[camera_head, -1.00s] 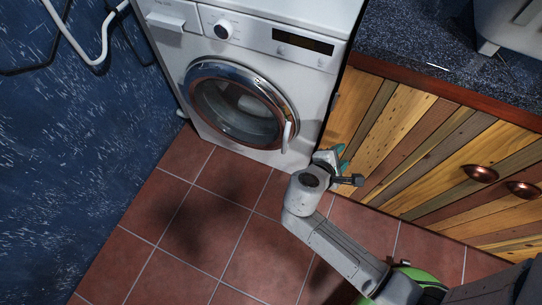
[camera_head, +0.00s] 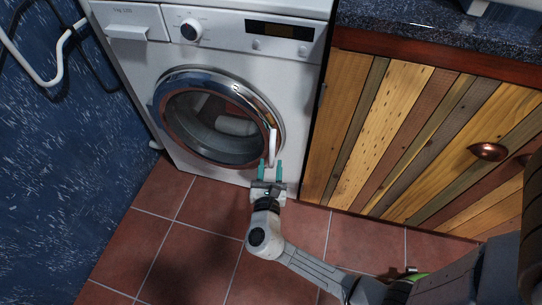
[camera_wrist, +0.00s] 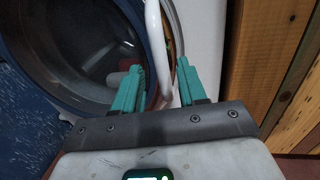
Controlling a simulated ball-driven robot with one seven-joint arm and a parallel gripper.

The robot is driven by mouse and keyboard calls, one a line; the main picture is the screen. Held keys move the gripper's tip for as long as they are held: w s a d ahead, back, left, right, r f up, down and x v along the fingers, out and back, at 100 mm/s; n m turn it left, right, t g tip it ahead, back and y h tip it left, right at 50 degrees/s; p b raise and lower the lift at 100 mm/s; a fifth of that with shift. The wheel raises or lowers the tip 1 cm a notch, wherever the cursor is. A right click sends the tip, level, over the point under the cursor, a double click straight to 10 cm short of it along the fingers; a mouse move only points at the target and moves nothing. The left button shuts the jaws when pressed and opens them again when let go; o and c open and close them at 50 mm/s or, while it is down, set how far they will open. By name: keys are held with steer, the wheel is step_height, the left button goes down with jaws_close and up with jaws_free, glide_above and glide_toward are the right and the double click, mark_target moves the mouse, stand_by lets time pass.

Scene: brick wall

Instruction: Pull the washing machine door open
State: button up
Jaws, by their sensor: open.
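The white washing machine (camera_head: 262,65) stands against the wall with its round glass door (camera_head: 222,122) shut. The door has a chrome rim and a white upright handle (camera_head: 272,147) on its right side. My gripper (camera_head: 271,168) is open, with two teal fingers at the lower end of the handle. The dark door glass (camera_wrist: 75,50) fills the left of that view.
A wooden striped cabinet (camera_head: 390,130) with copper knobs and a dark countertop (camera_head: 420,30) stands close on the right. A blue wall (camera_head: 50,160) with a white pipe (camera_head: 40,80) is on the left. Red floor tiles (camera_head: 180,240) are clear in front.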

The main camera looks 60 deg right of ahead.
mark_target(272, 157)
steer(key=shift+b+x, duration=0.55)
steer(key=shift+x, duration=2.05)
steer(key=shift+c, duration=0.3)
jaws_close()
